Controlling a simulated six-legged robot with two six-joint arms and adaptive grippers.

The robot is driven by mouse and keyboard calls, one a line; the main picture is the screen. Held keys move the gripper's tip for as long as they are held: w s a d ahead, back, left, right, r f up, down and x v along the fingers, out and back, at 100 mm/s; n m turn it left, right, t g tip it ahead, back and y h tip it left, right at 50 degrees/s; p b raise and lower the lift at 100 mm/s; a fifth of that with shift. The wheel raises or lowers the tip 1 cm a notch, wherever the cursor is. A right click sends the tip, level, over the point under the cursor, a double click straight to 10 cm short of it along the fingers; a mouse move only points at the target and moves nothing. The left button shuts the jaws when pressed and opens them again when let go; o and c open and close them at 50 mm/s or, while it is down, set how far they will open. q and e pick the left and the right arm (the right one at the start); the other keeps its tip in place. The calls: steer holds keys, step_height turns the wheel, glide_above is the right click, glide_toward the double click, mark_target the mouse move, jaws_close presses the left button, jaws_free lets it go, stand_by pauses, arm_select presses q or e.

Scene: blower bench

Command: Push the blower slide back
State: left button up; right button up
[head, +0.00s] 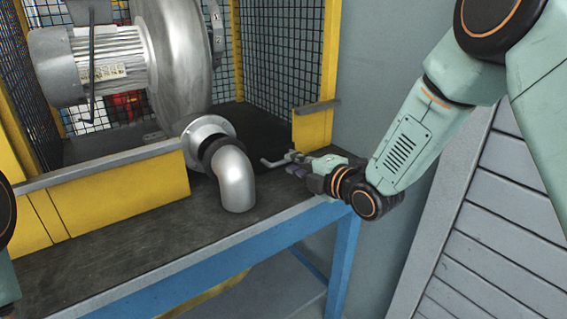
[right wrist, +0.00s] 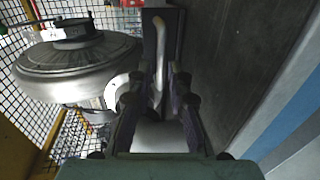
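The blower (head: 175,55) is a large silver round housing with a grey motor, inside a yellow-framed mesh guard. A silver elbow pipe (head: 235,178) comes out of its front flange and bends down to the bench. A pale bent rod handle (head: 272,162), seemingly the slide's, stands to the right of the pipe. My right gripper (head: 296,163) is just right of the handle, low over the bench. In the right wrist view, the fingers of my right gripper (right wrist: 158,85) are apart, with the handle (right wrist: 158,50) in line with the gap; contact is unclear. My left gripper is out of view.
The dark bench top (head: 110,258) has a blue front edge and is clear in front of the guard. A low yellow guard panel (head: 110,200) edges it at left. A grey slatted panel (head: 445,255) stands at right.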

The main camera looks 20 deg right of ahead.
mark_target(287, 162)
steer(key=b+x, duration=0.1)
steer(key=x, duration=0.2)
steer(key=shift+w+f, duration=0.25)
steer(key=shift+w, duration=0.1)
steer(key=shift+w+a+r, duration=0.1)
steer(key=shift+w+a, duration=0.1)
steer(key=shift+a, duration=0.05)
steer(key=shift+w, duration=0.15)
jaws_close()
